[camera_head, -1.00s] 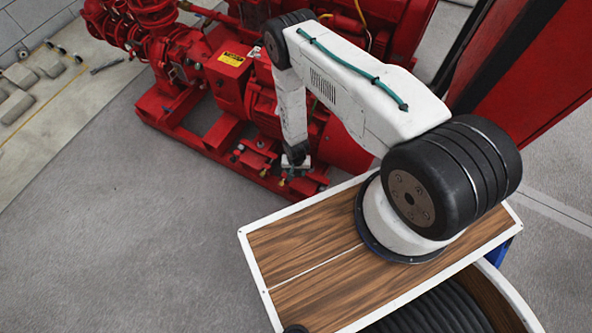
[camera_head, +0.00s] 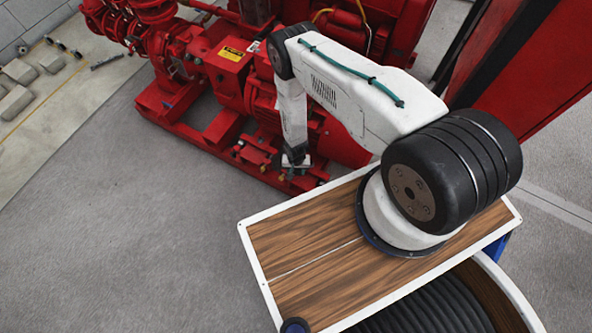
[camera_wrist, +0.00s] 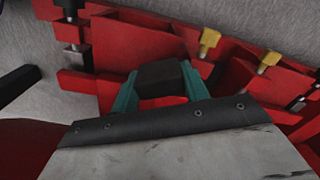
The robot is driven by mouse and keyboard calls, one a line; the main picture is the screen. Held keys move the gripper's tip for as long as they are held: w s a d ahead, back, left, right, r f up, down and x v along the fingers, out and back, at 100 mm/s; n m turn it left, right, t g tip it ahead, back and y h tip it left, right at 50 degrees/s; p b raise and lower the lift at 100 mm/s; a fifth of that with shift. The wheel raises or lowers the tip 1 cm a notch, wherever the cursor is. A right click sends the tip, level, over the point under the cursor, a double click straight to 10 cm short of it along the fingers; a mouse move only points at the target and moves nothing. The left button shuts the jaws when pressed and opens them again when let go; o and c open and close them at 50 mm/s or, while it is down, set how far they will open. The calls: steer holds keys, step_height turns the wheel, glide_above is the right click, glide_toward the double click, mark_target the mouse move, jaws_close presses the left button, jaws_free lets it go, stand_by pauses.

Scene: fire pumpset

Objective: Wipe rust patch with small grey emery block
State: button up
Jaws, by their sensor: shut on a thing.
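My gripper (camera_wrist: 159,82) has two teal fingers, shut on the small dark grey emery block (camera_wrist: 161,74). The block sits between the fingertips in the wrist view, over the red steel base frame (camera_wrist: 120,42). I cannot tell whether the block touches the frame. In the head view my gripper (camera_head: 295,162) is low at the near edge of the red pumpset (camera_head: 262,100), and the block is too small to make out. No rust patch can be clearly made out in either view; the block and gripper may hide part of the frame surface.
Brass-yellow fittings (camera_wrist: 208,40) and (camera_wrist: 268,60) stand up from the frame right of the block. A dark bolt (camera_wrist: 72,32) stands at left. Grey floor (camera_head: 130,220) is clear left of the pumpset. Grey blocks (camera_head: 18,100) lie far left.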

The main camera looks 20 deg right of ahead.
steer(key=shift+s+f, duration=0.1)
steer(key=shift+f, duration=0.1)
steer(key=shift+s+d, duration=0.3)
steer(key=shift+s, duration=0.15)
steer(key=shift+c, duration=0.2)
steer(key=shift+s+d, duration=1.05)
steer(key=shift+s, duration=0.2)
steer(key=c, duration=0.4)
steer(key=shift+a, duration=0.15)
steer(key=shift+w+a+r, duration=0.15)
steer(key=shift+w+a, duration=0.5)
steer(key=shift+w, duration=0.3)
steer(key=shift+w+a+r, duration=0.1)
steer(key=shift+w+a, duration=0.5)
steer(key=shift+w, duration=0.3)
steer(key=shift+r, duration=3)
steer(key=shift+r, duration=1.5)
